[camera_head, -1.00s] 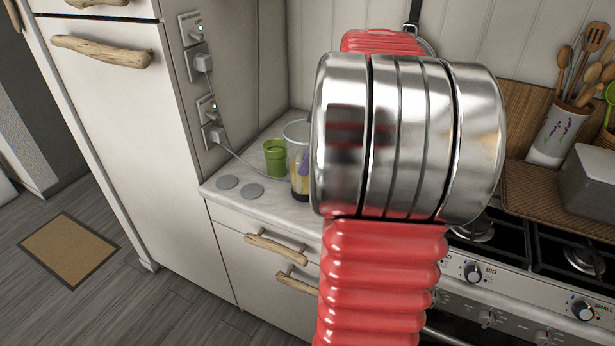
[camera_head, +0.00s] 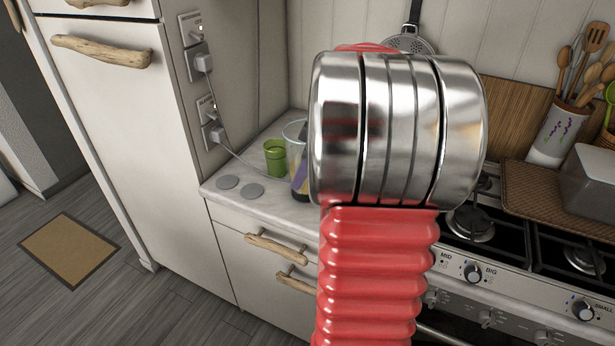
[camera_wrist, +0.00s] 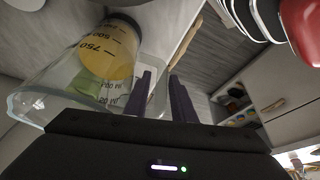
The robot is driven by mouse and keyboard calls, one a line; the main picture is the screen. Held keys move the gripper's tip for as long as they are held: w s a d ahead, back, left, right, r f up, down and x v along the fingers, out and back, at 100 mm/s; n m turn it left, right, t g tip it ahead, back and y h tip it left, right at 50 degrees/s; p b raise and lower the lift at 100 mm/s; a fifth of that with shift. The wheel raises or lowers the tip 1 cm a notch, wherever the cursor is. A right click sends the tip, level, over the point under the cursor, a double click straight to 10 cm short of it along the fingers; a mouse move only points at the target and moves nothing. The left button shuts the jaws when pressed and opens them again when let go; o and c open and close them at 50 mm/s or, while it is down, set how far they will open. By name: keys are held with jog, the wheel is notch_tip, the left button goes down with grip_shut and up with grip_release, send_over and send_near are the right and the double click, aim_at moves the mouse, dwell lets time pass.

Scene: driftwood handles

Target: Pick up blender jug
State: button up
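The blender jug (camera_head: 292,134) is clear with yellowish contents low inside. It stands on the counter, its right side hidden behind my arm. In the wrist view the jug (camera_wrist: 95,60), with black volume marks, fills the left side, close beside my gripper (camera_wrist: 163,85). The two purple fingers are apart. A pale, see-through part, perhaps the jug's handle, shows by the left finger and toward the gap; I cannot tell whether it is touched. In the head view a purple finger shows at the jug's lower right; the rest of the gripper is hidden.
A green cup (camera_head: 275,157) stands just left of the jug. Two grey discs (camera_head: 240,186) lie at the counter's front left. A cord (camera_head: 238,157) runs from the wall plugs. A gas stove (camera_head: 475,228) lies to the right, and a tall cabinet (camera_head: 115,110) closes the left.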

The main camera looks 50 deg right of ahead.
grip_shut()
jog(key=shift+r, duration=0.3)
dwell(0.5)
jog(key=shift+r, duration=4.75)
